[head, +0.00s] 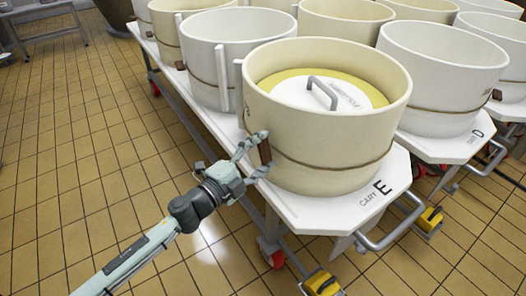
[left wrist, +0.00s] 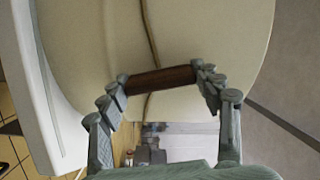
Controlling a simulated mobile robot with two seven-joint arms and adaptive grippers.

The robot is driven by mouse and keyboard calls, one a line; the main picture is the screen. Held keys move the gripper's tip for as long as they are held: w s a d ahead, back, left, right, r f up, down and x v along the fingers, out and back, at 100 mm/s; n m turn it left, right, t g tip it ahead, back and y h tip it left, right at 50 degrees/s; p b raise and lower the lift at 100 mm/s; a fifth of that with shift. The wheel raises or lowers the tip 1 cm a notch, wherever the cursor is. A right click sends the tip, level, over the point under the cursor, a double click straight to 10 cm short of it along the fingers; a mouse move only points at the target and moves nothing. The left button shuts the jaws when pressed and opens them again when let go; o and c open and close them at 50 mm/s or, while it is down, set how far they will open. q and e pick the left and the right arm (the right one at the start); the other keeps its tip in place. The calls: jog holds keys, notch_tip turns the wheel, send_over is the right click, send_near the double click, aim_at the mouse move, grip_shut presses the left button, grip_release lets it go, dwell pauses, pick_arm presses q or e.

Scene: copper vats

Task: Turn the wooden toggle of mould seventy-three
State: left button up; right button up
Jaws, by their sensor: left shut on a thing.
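A large cream mould (head: 330,150) stands at the front end of the white cart marked E, with a brown cord around it. No number seventy-three is readable on it. Its dark brown wooden toggle (head: 265,151) sits on the cord at the mould's left side. My left gripper (head: 262,157) is shut on the toggle, with one finger at each end. In the left wrist view the toggle (left wrist: 161,80) lies between the two fingertips, slightly tilted, across the cord (left wrist: 150,30). My right gripper is not in view.
The cart top (head: 375,195) has a push handle (head: 395,225) and yellow pedal (head: 322,283) at its front. A lid with a grey handle (head: 322,92) sits inside the mould. More moulds (head: 443,75) stand behind and right. Tiled floor (head: 90,160) is clear at left.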

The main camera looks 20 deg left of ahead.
pick_arm(q)
jog(key=shift+m, duration=1.5)
jog(key=o, duration=1.2)
jog(key=shift+c, duration=0.2)
jog(key=v, duration=1.2)
